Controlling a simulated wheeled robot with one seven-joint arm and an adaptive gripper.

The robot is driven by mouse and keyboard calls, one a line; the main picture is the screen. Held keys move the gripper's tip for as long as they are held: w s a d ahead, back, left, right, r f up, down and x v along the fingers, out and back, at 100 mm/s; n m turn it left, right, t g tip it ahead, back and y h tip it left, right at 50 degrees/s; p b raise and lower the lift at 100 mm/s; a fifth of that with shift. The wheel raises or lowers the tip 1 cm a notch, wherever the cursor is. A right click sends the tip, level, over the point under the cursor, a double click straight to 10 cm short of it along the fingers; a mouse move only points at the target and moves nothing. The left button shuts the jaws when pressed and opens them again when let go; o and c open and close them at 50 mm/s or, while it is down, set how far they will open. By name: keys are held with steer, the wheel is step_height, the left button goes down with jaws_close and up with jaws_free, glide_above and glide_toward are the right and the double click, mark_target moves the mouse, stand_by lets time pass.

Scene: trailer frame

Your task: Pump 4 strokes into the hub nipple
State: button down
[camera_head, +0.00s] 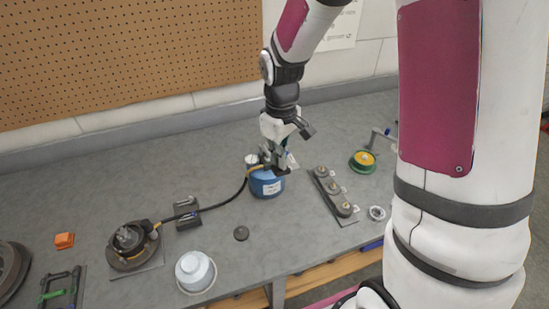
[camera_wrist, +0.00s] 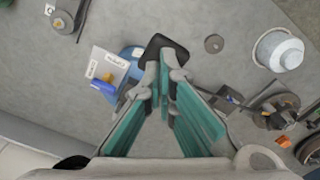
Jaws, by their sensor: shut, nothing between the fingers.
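The blue grease pump (camera_head: 266,184) stands on the bench below my gripper (camera_head: 277,158); its blue body shows partly in the wrist view (camera_wrist: 131,54). A black hose (camera_head: 228,202) runs from the pump's top to the hub (camera_head: 128,246) at the left, ending beside it; whether its coupler is seated on the nipple is too small to tell. The hub also shows at the right of the wrist view (camera_wrist: 275,111). My gripper's teal fingers (camera_wrist: 164,72) are shut and empty. A black pad-like part (camera_wrist: 166,46), perhaps the pump handle, lies just beyond the fingertips; contact is unclear.
A dark holder (camera_head: 187,213) stands beside the hose. A rail with several fittings (camera_head: 334,192) and a green-yellow round part (camera_head: 363,161) lie right of the pump. Bench behind is clear.

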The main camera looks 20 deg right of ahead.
steer(key=shift+f, duration=0.1)
steer(key=shift+s+f, duration=0.2)
steer(key=shift+f, duration=0.35)
steer(key=shift+s+f, duration=0.15)
steer(key=shift+f, duration=0.4)
steer(key=shift+f, duration=0.1)
